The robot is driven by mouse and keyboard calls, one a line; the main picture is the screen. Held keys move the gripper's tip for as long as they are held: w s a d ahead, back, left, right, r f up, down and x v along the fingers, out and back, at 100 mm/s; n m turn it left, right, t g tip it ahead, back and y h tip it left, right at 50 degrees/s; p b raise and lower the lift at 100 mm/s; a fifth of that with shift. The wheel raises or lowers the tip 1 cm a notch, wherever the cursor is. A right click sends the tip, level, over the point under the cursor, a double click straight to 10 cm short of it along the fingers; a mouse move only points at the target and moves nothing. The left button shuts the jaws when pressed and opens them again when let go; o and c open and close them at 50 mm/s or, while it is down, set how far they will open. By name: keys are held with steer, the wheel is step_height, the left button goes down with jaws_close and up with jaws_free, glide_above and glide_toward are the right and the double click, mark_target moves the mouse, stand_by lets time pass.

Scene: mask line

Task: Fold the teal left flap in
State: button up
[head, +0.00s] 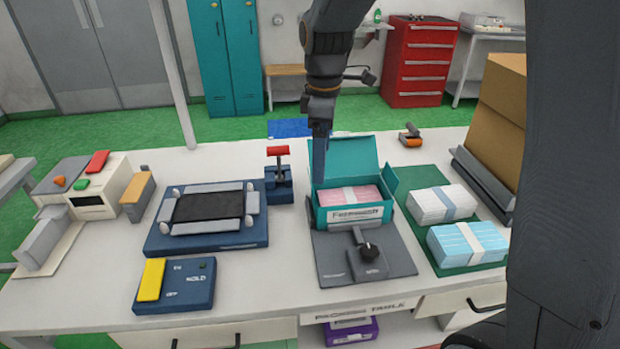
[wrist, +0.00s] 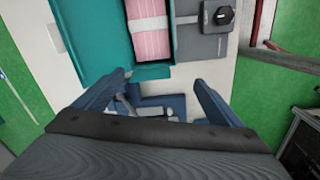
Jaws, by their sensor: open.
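The open teal box (head: 322,214) stands on the bench with its lid (head: 347,153) raised at the back. A pink banded mask stack (head: 354,194) lies inside; it also shows in the wrist view (wrist: 150,32). The right flap (head: 390,178) stands out from the box. The left flap is largely hidden behind my gripper in the head view, so its angle cannot be told. My gripper (head: 318,178) points down at the box's left edge. In the wrist view my gripper (wrist: 160,82) is open and empty, its fingers spread just beyond the box's left side.
A grey plate with a black knob (head: 370,250) lies in front of the box. White and blue mask stacks (head: 467,243) sit on a green mat (head: 420,178) to the right. A red-handled blue device (head: 278,180) and a blue fixture (head: 162,240) stand to the left.

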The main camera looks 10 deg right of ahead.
steer(key=w+n, duration=0.1)
steer(key=a+n, duration=0.1)
steer(key=w+a+n, duration=0.1)
steer(key=shift+w+a+r, duration=0.1)
steer(key=shift+w+r, duration=0.15)
steer(key=shift+w, duration=0.05)
steer(key=shift+f+p, duration=0.55)
steer(key=shift+f, duration=3.3)
